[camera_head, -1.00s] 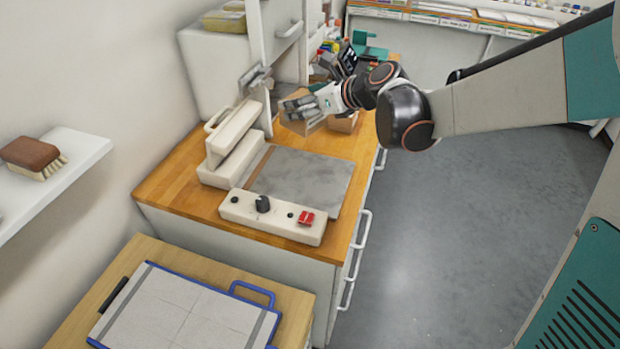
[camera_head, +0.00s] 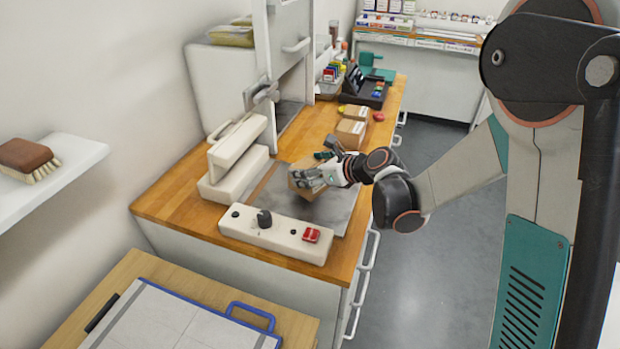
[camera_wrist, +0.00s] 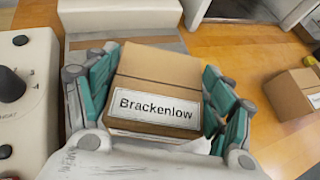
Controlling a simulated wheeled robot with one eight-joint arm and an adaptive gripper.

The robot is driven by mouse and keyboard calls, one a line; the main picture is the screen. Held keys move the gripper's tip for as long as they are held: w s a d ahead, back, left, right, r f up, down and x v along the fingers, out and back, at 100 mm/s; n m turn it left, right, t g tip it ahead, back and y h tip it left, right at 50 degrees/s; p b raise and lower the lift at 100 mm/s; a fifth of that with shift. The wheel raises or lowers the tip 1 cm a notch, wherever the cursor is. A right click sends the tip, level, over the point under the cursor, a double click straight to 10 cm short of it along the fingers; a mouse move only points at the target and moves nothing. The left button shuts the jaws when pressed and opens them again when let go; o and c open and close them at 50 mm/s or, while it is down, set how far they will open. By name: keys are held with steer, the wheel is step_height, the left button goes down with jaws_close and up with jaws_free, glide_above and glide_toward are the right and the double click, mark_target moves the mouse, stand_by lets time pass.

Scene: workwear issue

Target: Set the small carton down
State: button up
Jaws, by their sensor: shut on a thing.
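The small carton is a brown cardboard box (camera_wrist: 155,80) with a white label reading "Brackenlow". In the wrist view it sits between the teal finger pads of my gripper (camera_wrist: 155,95), which are closed on its two sides. In the head view the carton (camera_head: 303,180) is over the grey plate (camera_head: 338,210) of the cream press on the wooden counter, partly hidden by my gripper (camera_head: 318,177). I cannot tell whether its underside touches the plate.
The press's cream arm (camera_head: 236,150) stands left of the carton, and its control panel (camera_head: 275,232) with a black knob and red switch is in front. Other cartons (camera_head: 350,133) stand farther back on the counter. A blue-edged board (camera_head: 175,318) lies on the nearer table.

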steer(key=shift+f+b, duration=0.3)
steer(key=shift+f, duration=0.95)
steer(key=shift+f, duration=0.15)
steer(key=o, duration=1.2)
